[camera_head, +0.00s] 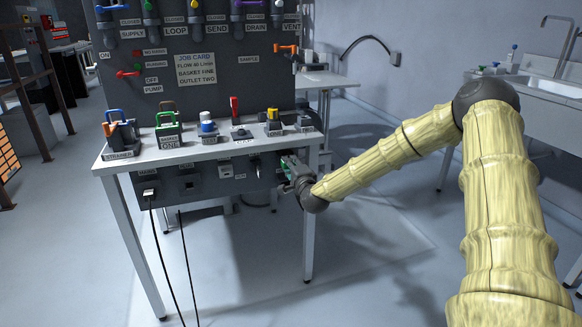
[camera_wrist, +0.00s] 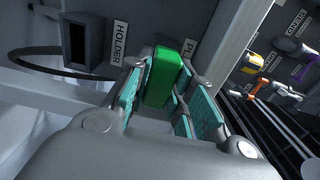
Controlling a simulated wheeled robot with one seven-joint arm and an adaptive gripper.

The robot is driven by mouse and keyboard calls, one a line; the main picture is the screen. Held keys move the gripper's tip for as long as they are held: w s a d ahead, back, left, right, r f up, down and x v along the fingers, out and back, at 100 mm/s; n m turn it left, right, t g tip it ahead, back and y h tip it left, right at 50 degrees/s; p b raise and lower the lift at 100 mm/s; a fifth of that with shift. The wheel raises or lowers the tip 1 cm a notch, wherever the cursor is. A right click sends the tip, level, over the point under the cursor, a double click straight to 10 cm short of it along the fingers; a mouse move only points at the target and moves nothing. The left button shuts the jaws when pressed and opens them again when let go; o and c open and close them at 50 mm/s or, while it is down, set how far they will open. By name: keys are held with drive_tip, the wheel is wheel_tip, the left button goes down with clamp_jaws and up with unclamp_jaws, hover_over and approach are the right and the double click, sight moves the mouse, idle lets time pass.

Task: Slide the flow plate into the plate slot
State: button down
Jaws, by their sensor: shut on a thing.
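My gripper (camera_head: 292,170) is at the right end of the dark panel under the bench top, beside the right front leg. In the wrist view its teal-padded fingers (camera_wrist: 168,100) are shut on a green block (camera_wrist: 163,76), which appears to be the flow plate's grip. The block's far end points at the panel, close to a label (camera_wrist: 191,50) reading "PL", the rest of it cut off from view. The plate slot is hidden behind the block and fingers. I cannot tell whether the plate has entered it.
A black cable (camera_head: 152,230) hangs from a plug at the panel's left. Several coloured-handled fittings stand on the bench top (camera_head: 262,142). The bench leg (camera_head: 311,215) is close to my gripper.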

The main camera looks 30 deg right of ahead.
drive_tip(key=shift+w, duration=0.15)
drive_tip(key=c, duration=1.2)
unclamp_jaws()
drive_tip(key=shift+o, duration=0.5)
drive_tip(key=o, duration=0.4)
drive_tip(key=p+v, duration=0.2)
drive_tip(key=v, duration=0.4)
